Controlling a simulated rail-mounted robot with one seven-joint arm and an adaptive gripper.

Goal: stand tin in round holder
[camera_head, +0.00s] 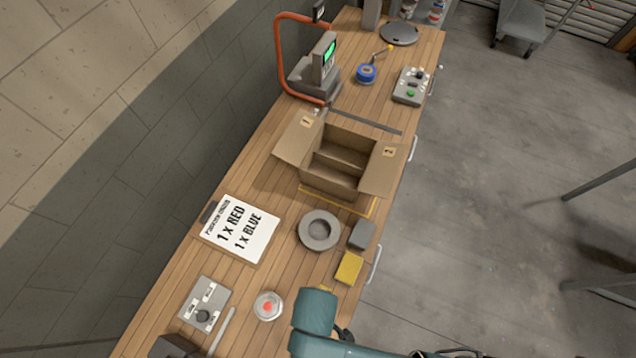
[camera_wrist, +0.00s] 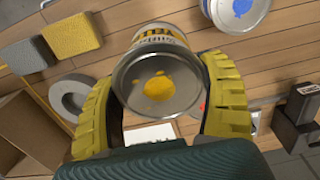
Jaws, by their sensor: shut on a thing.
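In the wrist view, my gripper (camera_wrist: 160,85) is shut on a metal tin (camera_wrist: 150,105), its two yellow fingers on either side. The tin has a yellow spot on its lid and part of a label reading "YELL". The grey round holder (camera_head: 319,230) lies on the bench in the head view, an empty-looking dish between the order sheet and the sponges. It also shows in the wrist view (camera_wrist: 66,96), left of the held tin and partly behind a finger. In the head view my gripper and the held tin are hidden or out of frame.
An open carton (camera_head: 341,160) stands beyond the holder. A grey block (camera_head: 362,235) and a yellow sponge (camera_head: 348,268) lie right of it. A red-spotted tin (camera_head: 268,306) stands nearer. A blue-marked tin (camera_wrist: 237,12) shows in the wrist view. A clipboard sheet (camera_head: 240,231) lies left.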

